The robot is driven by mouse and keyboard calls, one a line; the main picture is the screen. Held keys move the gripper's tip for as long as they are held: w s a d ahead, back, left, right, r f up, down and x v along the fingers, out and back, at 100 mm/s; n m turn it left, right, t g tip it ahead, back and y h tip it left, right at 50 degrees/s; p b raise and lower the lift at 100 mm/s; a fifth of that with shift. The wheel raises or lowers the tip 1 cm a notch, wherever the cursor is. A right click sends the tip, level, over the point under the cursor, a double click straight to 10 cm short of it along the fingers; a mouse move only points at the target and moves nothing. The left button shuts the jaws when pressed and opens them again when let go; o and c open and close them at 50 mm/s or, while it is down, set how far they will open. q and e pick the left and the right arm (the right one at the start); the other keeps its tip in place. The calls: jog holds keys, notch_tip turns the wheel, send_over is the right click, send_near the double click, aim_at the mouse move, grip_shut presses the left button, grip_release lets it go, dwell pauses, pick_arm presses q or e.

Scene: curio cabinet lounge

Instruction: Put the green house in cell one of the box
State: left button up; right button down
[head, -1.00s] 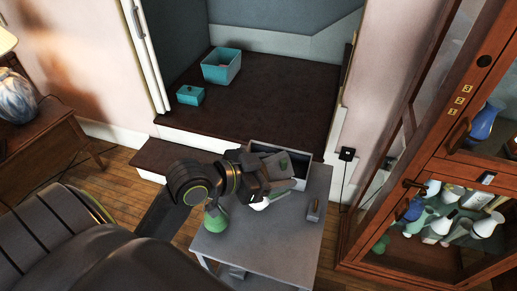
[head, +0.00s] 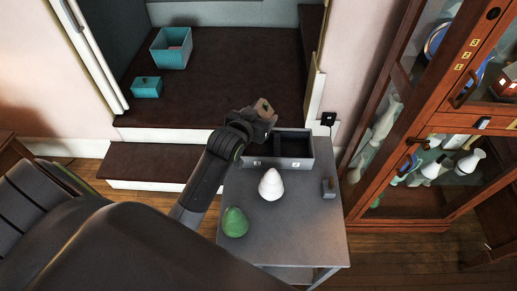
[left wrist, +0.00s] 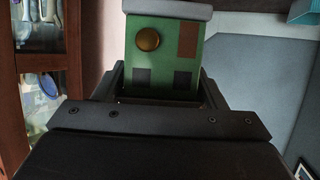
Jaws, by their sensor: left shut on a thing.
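The green house (left wrist: 165,55) fills the middle of the left wrist view. It has a grey roof, a brass knob, a brown patch and two dark squares. My left gripper (left wrist: 160,92) is shut on its lower part. In the head view my left gripper (head: 258,117) holds the house (head: 263,107) up at the back left of the box, apart from it as far as I can tell. The grey box (head: 312,161) stands at the table's back edge, its dark inside split by a divider. Small labels show on its front; the right one seems to read 2. My right gripper is out of view.
On the grey table (head: 295,225) stand a white cone-like piece (head: 271,185), a green one (head: 235,222) and a small grey block (head: 328,188). A glass cabinet (head: 410,140) stands at the right. Teal boxes (head: 171,50) sit on the dark step behind.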

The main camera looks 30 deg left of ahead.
pick_arm(q)
notch_tip(320, 180, down, 9)
jog(key=shift+r, duration=0.1)
jog(key=shift+f, duration=0.45)
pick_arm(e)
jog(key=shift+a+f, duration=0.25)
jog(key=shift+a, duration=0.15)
pick_arm(q)
jog(key=shift+b, duration=0.3)
jog(key=shift+f, duration=0.2)
jog(key=o, duration=1.2)
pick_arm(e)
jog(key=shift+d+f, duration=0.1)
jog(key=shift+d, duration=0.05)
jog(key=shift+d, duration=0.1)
